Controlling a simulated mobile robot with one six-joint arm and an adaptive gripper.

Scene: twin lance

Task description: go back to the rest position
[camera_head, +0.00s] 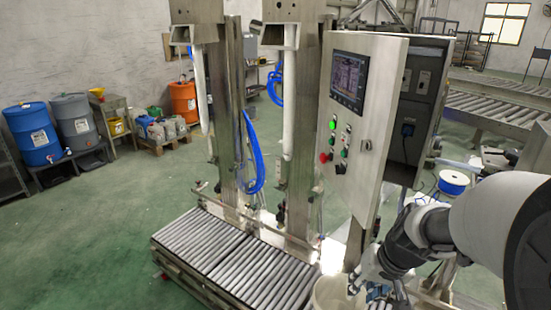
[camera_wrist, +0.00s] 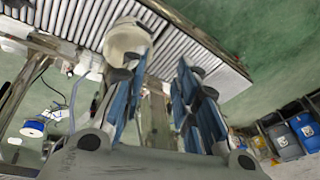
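My gripper (camera_head: 378,288) is at the lower right of the head view, at the end of my arm, beside a white bucket (camera_head: 333,294) that the lower picture edge cuts off. In the wrist view my gripper (camera_wrist: 162,66) shows two blue-padded fingers spread apart with nothing between them. The white bucket also shows in the wrist view (camera_wrist: 127,42), beyond the left fingertip. From these views I cannot tell whether finger and bucket touch. The rest position itself is not marked in either view.
A roller conveyor (camera_head: 232,258) runs below two upright filling columns with white lances (camera_head: 287,110). An open control cabinet (camera_head: 362,120) stands close to my arm. Blue (camera_head: 33,132), grey and orange drums stand at the left. Green floor (camera_head: 90,230) is clear there.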

